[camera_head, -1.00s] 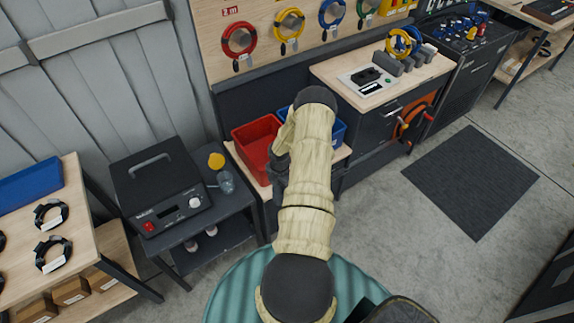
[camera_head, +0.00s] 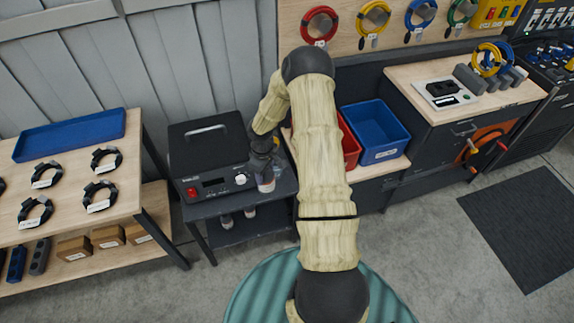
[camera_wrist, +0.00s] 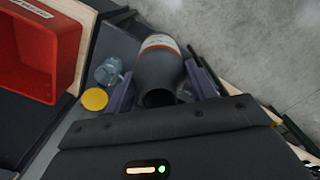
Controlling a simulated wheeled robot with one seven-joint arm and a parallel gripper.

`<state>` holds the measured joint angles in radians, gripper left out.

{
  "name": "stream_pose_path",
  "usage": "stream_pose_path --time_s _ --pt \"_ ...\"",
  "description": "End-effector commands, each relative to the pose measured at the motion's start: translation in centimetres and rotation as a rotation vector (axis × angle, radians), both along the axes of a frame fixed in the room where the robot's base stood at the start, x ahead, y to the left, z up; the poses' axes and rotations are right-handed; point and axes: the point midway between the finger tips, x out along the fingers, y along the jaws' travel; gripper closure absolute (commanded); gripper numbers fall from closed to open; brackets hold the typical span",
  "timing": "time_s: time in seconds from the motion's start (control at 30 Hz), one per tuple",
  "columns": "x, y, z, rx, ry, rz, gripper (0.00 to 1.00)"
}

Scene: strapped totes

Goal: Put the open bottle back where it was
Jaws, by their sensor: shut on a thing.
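My gripper (camera_head: 264,168) is shut on an open bottle (camera_wrist: 158,68), one finger on each side of it. In the wrist view the bottle is dark grey with a white and orange band, and its open mouth faces the camera. In the head view the lower part of the bottle (camera_head: 266,184) shows below my gripper, at the right end of the dark cart (camera_head: 208,207). I cannot tell whether it touches the cart. Two similar bottles (camera_head: 226,221) (camera_head: 250,212) stand on the cart's lower shelf, partly hidden.
A clear glass (camera_wrist: 109,72) and a yellow disc (camera_wrist: 95,99) lie left of the bottle in the wrist view. A black device (camera_head: 207,150) fills the cart's left part. A wooden bench (camera_head: 125,195) stands left.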

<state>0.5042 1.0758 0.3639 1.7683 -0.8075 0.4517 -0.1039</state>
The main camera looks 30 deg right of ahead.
Motion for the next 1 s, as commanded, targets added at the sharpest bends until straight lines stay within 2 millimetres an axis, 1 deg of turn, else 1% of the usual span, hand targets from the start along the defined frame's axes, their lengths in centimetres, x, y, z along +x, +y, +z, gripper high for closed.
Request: stream_pose_path --time_s 0.03,0.3,0.4,0.5,0.63,1.0 --pt "0.2 1.4 0.2 -0.001 -0.002 -0.043 0.89" --pt "0.4 8.1 2.1 0.001 -0.003 -0.338 0.89" --pt "0.2 10.2 2.7 0.002 -0.003 -0.431 0.89" --pt "0.0 11.5 3.2 0.002 -0.001 -0.497 0.89" --pt "-0.2 12.2 3.4 0.003 0.000 -0.533 0.89" --pt "-0.1 12.2 3.5 0.003 0.000 -0.532 0.89"
